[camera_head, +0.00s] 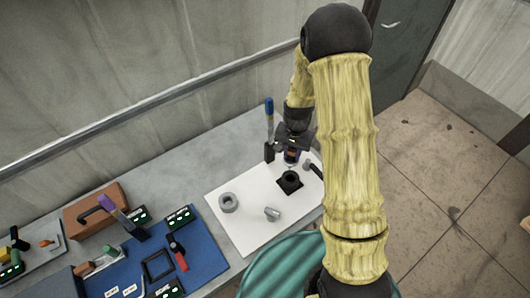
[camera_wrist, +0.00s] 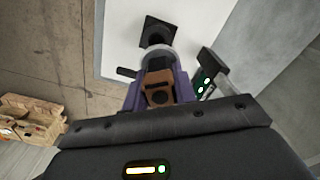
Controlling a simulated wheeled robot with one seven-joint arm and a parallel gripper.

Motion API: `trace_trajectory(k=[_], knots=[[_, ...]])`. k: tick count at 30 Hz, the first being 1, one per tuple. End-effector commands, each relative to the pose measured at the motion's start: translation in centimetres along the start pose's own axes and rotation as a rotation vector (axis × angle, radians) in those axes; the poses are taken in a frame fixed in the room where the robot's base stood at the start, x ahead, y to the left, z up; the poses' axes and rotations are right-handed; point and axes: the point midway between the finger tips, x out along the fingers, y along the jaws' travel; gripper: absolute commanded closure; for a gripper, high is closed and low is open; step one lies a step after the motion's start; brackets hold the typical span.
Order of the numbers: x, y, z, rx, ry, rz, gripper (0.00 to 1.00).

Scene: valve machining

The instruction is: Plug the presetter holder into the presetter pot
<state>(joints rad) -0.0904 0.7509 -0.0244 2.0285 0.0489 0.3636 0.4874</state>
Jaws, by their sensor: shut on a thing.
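The presetter pot (camera_head: 289,181) is a black round socket on a square base, standing on the white mat. It also shows in the wrist view (camera_wrist: 153,30). My gripper (camera_head: 291,151) is just above and behind the pot in the head view. The holder (camera_head: 291,157) is small and partly hidden by the gripper in the head view. The grey end overlaps the pot's edge in the wrist view; I cannot tell whether they touch.
A grey ring (camera_head: 228,202) and a small grey cylinder (camera_head: 272,213) are on the white mat (camera_head: 245,228). A blue-topped upright tool (camera_head: 268,125) stands close left of my gripper. A dark-headed item (camera_head: 311,168) is right of the pot. A blue mat (camera_head: 205,262) with tools lies left.

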Motion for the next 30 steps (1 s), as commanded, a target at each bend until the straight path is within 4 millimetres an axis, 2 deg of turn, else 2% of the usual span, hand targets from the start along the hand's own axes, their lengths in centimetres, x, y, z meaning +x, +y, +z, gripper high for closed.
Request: trace_trajectory(k=[3,16,30], knots=[[-0.1,0.8,-0.4,0.039,0.0,0.0,1.0],[0.3,0.8,-0.4,0.037,0.001,0.0,1.0],[3.8,0.7,-0.4,0.037,0.002,0.0,1.0]])
